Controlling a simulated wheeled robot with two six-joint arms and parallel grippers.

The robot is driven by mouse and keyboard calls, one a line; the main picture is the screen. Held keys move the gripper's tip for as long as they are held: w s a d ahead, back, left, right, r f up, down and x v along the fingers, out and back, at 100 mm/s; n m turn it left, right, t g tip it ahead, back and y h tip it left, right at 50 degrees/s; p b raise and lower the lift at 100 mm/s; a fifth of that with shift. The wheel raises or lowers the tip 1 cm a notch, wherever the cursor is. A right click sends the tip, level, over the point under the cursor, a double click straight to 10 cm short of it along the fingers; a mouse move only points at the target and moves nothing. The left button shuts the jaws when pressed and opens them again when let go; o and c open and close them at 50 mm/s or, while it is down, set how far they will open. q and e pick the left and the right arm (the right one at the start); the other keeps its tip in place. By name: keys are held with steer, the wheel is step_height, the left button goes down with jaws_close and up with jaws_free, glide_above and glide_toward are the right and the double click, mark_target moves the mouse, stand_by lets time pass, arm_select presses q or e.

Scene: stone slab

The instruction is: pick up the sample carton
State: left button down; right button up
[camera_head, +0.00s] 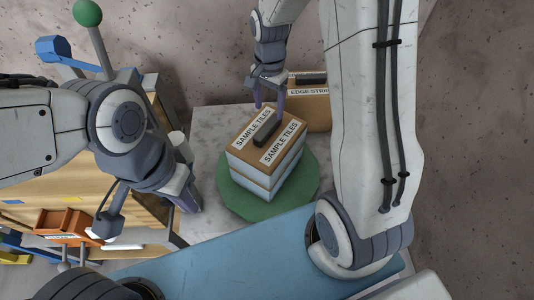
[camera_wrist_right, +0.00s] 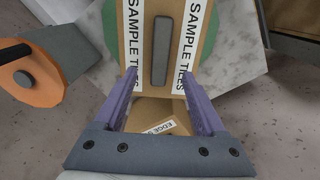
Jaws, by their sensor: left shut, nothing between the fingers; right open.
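The sample carton (camera_head: 262,165) is a brown-topped box with pale sides, two "SAMPLE TILES" labels and a dark bar handle (camera_head: 266,127) on top. It stands upright on a round green mat (camera_head: 233,200). My right gripper (camera_head: 270,103) is open at the carton's far edge, above its top. In the right wrist view the carton (camera_wrist_right: 175,15) is ahead, and the near end of its handle (camera_wrist_right: 161,50) shows between the fingertips (camera_wrist_right: 158,74); contact cannot be told. My left gripper (camera_head: 188,200) is shut and empty, left of the mat.
The pale stone slab (camera_head: 208,128) has bare room left of the carton. An orange bin (camera_head: 62,226) and a wooden unit (camera_head: 45,185) are at the left. A blue surface (camera_head: 220,255) lies in front.

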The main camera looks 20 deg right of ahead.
mark_target(268, 126)
steer(key=f, duration=0.8)
steer(key=shift+s+a+f+p, duration=0.15)
steer(key=shift+a+p, duration=0.05)
steer(key=shift+p, duration=0.2)
jaws_close()
stand_by(1.0)
